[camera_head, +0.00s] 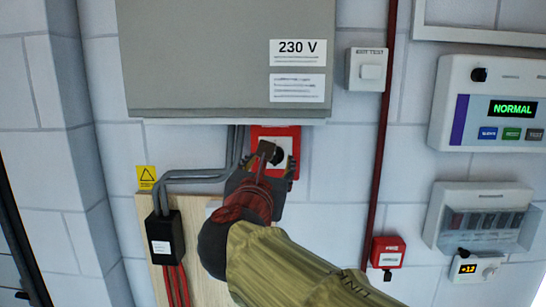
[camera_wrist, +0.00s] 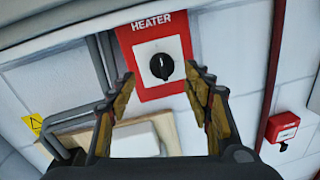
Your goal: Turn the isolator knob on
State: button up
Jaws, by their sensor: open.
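The isolator knob (camera_wrist: 161,66) is a round black knob with a white line, set on a white plate in a red panel (camera_wrist: 138,43) labelled HEATER. The line looks close to upright in the wrist view. In the head view the red panel (camera_head: 287,131) sits on the wall below a grey box, and the dark knob (camera_head: 266,150) is partly hidden by my gripper. My gripper (camera_wrist: 163,88) is open and empty, with one finger on each side of the knob's lower part in the picture. I cannot tell whether a finger touches the knob.
The grey 230 V box (camera_head: 200,60) overhangs just above the panel. Grey conduits (camera_head: 190,175) run to the left, above a black box (camera_head: 165,238). A red pipe (camera_head: 385,120), a white switch (camera_head: 366,70) and a red call point (camera_head: 388,252) are at the right.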

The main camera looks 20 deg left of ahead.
aim_at(275, 156)
jog(key=w, duration=0.5)
jog(key=shift+w+a+p, duration=0.15)
jog(key=shift+a+p, duration=0.05)
jog(key=shift+p, duration=0.15)
jog(key=c, duration=0.3)
jog(key=c, duration=0.7)
jog(key=shift+c, duration=0.8)
